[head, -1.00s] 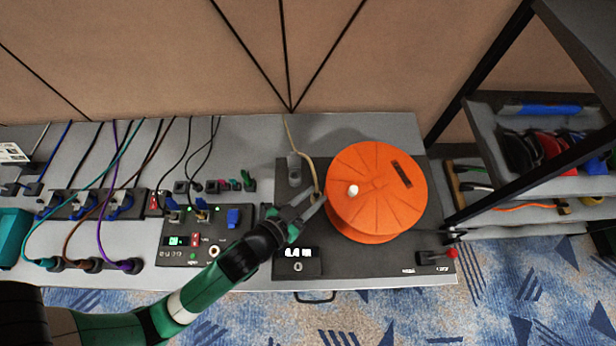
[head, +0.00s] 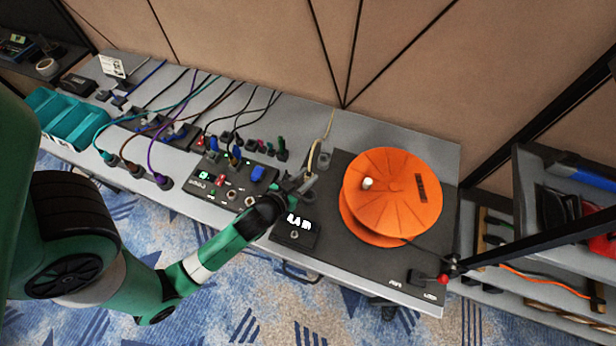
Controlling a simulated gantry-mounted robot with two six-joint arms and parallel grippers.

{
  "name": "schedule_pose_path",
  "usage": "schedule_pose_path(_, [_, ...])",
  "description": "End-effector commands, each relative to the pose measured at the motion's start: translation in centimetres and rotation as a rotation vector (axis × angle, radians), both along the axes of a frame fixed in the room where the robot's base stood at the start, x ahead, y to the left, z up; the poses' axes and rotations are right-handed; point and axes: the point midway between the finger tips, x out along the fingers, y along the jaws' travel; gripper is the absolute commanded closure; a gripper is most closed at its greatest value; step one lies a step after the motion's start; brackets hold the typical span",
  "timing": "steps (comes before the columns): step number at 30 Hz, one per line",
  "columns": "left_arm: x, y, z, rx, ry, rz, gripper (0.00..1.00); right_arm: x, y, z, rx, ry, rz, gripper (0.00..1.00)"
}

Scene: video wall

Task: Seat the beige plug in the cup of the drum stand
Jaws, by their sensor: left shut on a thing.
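My left gripper (head: 304,184) is shut at the left edge of the black drum stand (head: 330,225). A beige cable (head: 312,155) loops from the back of the table down to its fingers. The beige plug itself is too small and covered by the fingers to make out clearly. A small grey upright piece (head: 322,160), which looks like the cup, stands on the stand just beyond and right of the fingertips. I cannot tell whether the plug touches it. The orange drum (head: 395,192) sits on the stand to the right, apart from the gripper. My right gripper is not in view.
A black panel with plugs and cables (head: 225,185) lies left of the stand. A display box (head: 295,230) is at the stand's front left. A red-knobbed lever (head: 443,278) is at its front right. Teal bins (head: 75,120) stand far left, a shelf rack at right.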

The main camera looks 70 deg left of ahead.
Motion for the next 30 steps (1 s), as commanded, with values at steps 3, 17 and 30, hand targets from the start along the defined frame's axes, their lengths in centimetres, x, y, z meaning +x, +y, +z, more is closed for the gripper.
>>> schedule_pose_path(3, [0.0, 0.0, -1.9, 0.000, -0.001, -0.001, 1.00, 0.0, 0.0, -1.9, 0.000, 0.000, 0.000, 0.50])
schedule_pose_path(17, [0.0, 0.0, -4.9, 0.001, -0.001, -0.001, 1.00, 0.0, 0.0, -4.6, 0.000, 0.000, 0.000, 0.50])
schedule_pose_path(30, [0.0, 0.0, -4.8, 0.001, -0.001, -0.001, 1.00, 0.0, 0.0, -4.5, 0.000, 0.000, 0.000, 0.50])
